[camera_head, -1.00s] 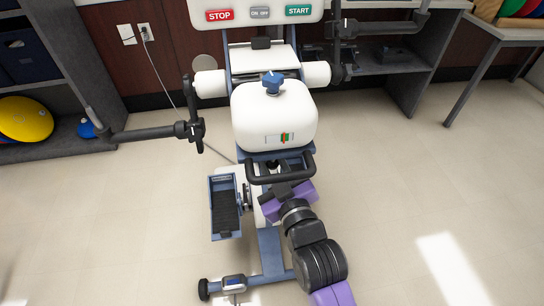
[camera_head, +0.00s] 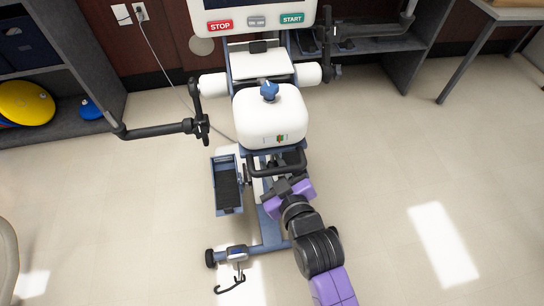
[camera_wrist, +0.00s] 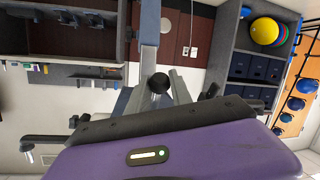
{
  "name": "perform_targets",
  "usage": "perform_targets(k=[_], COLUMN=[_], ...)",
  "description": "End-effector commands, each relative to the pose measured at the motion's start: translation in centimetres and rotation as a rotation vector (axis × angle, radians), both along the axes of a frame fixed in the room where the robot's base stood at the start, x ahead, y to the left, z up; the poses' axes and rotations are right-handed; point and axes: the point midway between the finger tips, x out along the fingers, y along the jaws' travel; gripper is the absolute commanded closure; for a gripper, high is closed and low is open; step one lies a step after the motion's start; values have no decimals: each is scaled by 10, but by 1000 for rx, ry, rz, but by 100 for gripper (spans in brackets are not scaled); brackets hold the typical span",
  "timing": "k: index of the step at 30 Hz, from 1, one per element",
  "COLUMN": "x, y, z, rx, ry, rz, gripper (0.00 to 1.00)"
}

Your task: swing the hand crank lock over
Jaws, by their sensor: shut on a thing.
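The recumbent stepper has a white seat-like housing (camera_head: 270,118) with a blue knob (camera_head: 269,91) on top and a black loop handle (camera_head: 275,168) at its front. My gripper (camera_head: 278,188), with a purple body, is just below that loop handle, at the stepper's front. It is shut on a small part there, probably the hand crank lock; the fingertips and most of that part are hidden. In the wrist view my purple gripper body (camera_wrist: 180,150) fills the bottom, and a black round knob (camera_wrist: 158,82) on a grey post stands beyond it.
A black-gripped crank arm (camera_head: 155,131) sticks out to the left. A pedal (camera_head: 228,186) hangs left of my gripper. The base bar (camera_head: 262,247) lies low in front. Shelves (camera_head: 50,85) stand at the left. The floor at right is clear.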

Motion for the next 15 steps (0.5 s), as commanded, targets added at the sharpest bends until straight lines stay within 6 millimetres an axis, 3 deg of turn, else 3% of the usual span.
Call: perform_targets(k=[15], x=[-7], y=[1], z=[8], rx=[4], ry=[-8], rz=[5], gripper=[100])
